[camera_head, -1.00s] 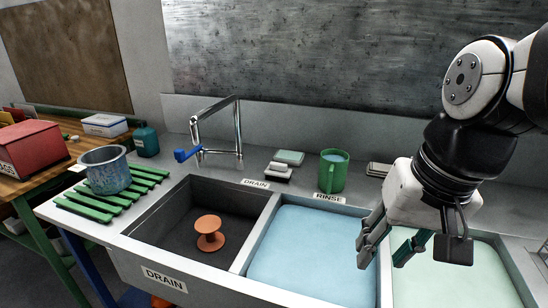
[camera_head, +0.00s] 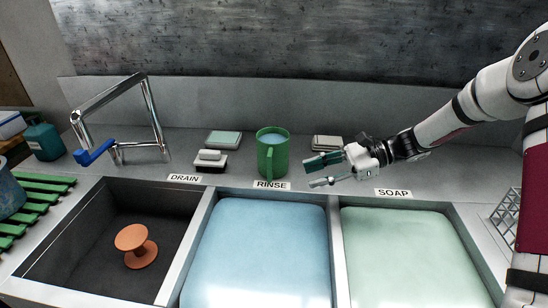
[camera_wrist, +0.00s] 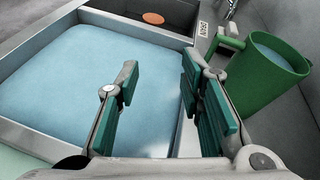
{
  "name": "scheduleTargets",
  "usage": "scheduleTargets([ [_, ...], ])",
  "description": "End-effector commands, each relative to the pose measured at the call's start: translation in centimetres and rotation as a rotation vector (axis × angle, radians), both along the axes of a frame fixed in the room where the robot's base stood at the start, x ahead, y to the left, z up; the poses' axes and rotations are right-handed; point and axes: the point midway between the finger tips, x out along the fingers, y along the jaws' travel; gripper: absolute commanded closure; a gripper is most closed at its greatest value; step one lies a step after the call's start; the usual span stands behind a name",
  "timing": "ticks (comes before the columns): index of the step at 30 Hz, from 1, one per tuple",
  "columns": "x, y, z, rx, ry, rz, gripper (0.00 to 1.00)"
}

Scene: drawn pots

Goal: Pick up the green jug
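The green jug (camera_head: 272,155) stands upright on the ledge behind the sinks, above the RINSE label, with bluish liquid inside. In the head view its handle faces the front. My gripper (camera_head: 316,172) is just to the right of the jug, fingers pointing left, open and empty. In the wrist view the jug (camera_wrist: 262,72) is at the upper right, outside the fingers, with its handle toward the left. The open fingers of my gripper (camera_wrist: 160,100) show over the blue rinse basin and its edge.
The blue rinse basin (camera_head: 258,250) and pale green soap basin (camera_head: 410,255) lie in front. A faucet (camera_head: 155,118) stands at the left. A sponge block (camera_head: 210,160) lies left of the jug, and another block (camera_head: 327,143) behind my gripper.

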Motion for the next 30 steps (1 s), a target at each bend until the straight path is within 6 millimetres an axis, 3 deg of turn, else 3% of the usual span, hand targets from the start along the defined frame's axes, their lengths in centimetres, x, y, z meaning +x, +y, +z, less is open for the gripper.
scheduleTargets([
  [1, 1.3, -0.2, -1.3, 0.059, 0.049, -0.041, 0.65],
  [6, 4.3, -0.9, -3.7, 0.212, 0.163, -0.146, 0.65],
  [13, 5.9, -1.2, -5.0, 0.300, 0.224, -0.206, 0.65],
  [24, 6.0, 5.0, -4.9, 0.303, 0.227, -0.206, 0.65],
  [30, 6.2, 6.9, -4.9, 0.303, 0.226, -0.208, 0.65],
])
